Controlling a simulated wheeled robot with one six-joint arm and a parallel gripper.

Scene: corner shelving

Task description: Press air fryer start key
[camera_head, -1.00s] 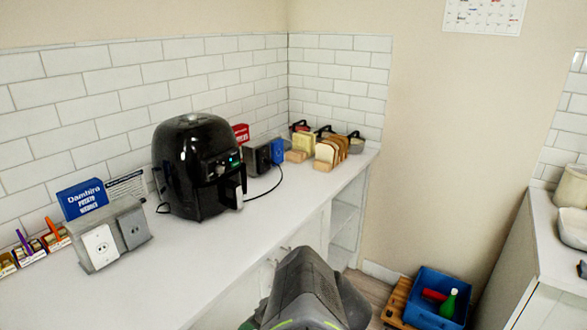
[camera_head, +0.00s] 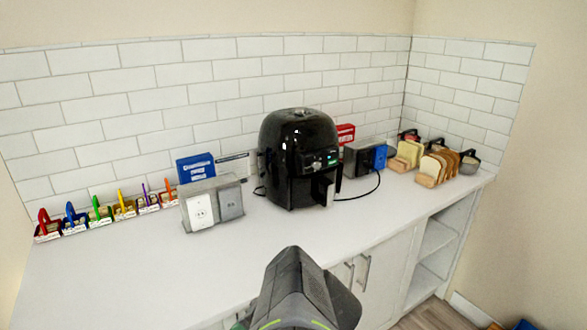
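The black air fryer (camera_head: 290,165) stands upright on the white counter against the tiled wall, a little right of the middle. The drawer handle (camera_head: 323,190) sticks out at the front below the panel. A grey part of my arm shows at the bottom centre, in front of the counter and apart from the air fryer. My gripper's fingers are not visible.
A grey socket box (camera_head: 212,205) stands left of the air fryer, with a blue box (camera_head: 197,168) behind it. Several coloured padlock-like items line the far left. A toaster (camera_head: 362,158) and bread racks (camera_head: 436,167) stand right. The counter front (camera_head: 150,270) is clear.

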